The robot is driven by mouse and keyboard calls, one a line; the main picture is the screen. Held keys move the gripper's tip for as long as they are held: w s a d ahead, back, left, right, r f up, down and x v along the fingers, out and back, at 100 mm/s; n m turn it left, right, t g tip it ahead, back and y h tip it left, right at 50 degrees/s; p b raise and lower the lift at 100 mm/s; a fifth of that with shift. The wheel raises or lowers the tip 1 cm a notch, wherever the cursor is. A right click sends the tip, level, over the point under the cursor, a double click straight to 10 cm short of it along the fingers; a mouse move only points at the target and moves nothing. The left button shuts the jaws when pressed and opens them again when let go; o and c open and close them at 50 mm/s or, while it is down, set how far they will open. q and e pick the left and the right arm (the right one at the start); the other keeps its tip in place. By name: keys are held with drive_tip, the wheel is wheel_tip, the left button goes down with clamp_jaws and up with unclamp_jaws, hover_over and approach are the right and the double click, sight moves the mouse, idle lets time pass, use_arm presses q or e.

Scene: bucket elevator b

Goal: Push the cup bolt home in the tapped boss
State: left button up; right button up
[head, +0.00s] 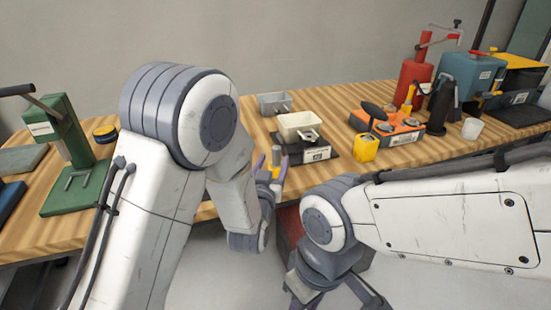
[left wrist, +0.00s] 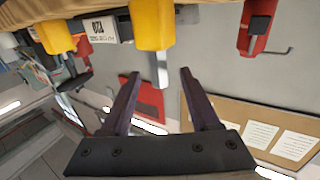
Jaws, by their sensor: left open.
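My left gripper (head: 270,165) is open at the front edge of the bench, its purple fingers apart. A yellow piece with a grey metal end (head: 276,157) shows between the fingers in the head view. In the left wrist view a yellow piece with a silver tip (left wrist: 158,70) lies ahead of the open fingers (left wrist: 158,75), apart from both. I cannot make out the cup bolt or tapped boss for certain. My right gripper (head: 340,290) is low, partly cut off below.
A grey cup (head: 273,103) stands behind the cream one. A yellow container (head: 366,148) and an orange-and-grey unit (head: 388,128) stand to the right. A green press (head: 68,150) is at the left. A red case (head: 289,225) is below the bench edge.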

use_arm(q)
drive_tip(key=p+x, duration=0.1)
drive_tip(key=x, duration=0.5)
drive_tip(key=shift+w+d, duration=0.1)
drive_tip(key=shift+w, duration=0.2)
drive_tip(key=shift+f, duration=0.1)
clamp_jaws()
